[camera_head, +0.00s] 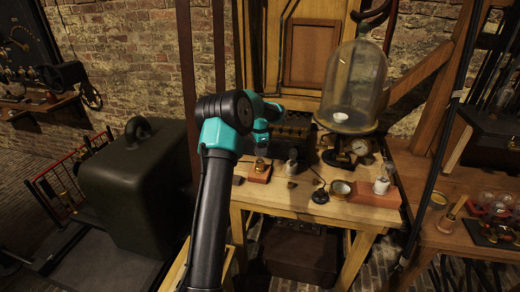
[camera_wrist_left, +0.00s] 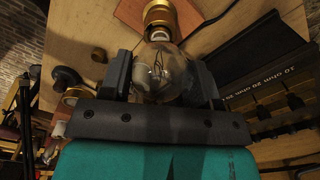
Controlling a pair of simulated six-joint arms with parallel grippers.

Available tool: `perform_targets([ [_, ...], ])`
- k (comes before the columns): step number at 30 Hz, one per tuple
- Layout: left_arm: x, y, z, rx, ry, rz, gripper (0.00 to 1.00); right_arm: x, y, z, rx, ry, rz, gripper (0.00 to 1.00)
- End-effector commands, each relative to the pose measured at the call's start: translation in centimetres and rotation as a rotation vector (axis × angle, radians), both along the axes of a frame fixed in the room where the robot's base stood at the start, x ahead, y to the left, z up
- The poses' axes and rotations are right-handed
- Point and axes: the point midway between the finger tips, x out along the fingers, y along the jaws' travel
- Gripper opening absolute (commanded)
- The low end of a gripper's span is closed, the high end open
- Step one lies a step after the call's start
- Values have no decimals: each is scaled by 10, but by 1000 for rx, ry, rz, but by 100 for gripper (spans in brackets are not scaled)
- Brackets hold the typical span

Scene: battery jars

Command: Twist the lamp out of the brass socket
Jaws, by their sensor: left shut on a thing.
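The lamp (camera_wrist_left: 165,75) is a clear glass bulb with its filament visible in the left wrist view. Its neck end meets the brass socket (camera_wrist_left: 160,14), which stands on a red-brown wooden base (camera_wrist_left: 133,12). In the head view the brass socket (camera_head: 260,164) shows on its base (camera_head: 260,175) at the table's left end, and the lamp is hidden by my gripper. My left gripper (camera_head: 264,146) is right above the socket. In the left wrist view its two dark fingers (camera_wrist_left: 163,80) are shut on the glass from both sides. My right gripper is in neither view.
A glass bell jar (camera_head: 353,85) stands at the table's back right, with a gauge (camera_head: 360,147) below it. A white jar (camera_head: 382,186), a brass-rimmed dish (camera_head: 341,188) and a black knob (camera_head: 320,196) are to the right. A dark lettered box (camera_wrist_left: 255,60) is close behind the socket.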

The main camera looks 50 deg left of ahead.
Motion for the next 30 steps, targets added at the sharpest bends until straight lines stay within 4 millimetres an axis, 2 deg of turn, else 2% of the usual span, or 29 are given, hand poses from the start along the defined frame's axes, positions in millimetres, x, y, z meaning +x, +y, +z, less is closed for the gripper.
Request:
perform_targets([
  [11, 0, 0, 0, 0, 0, 30, 28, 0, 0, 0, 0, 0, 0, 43],
  [24, 0, 0, 0, 0, 0, 412, 28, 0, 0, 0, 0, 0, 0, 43],
  [30, 0, 0, 0, 0, 0, 463, 28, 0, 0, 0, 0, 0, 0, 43],
])
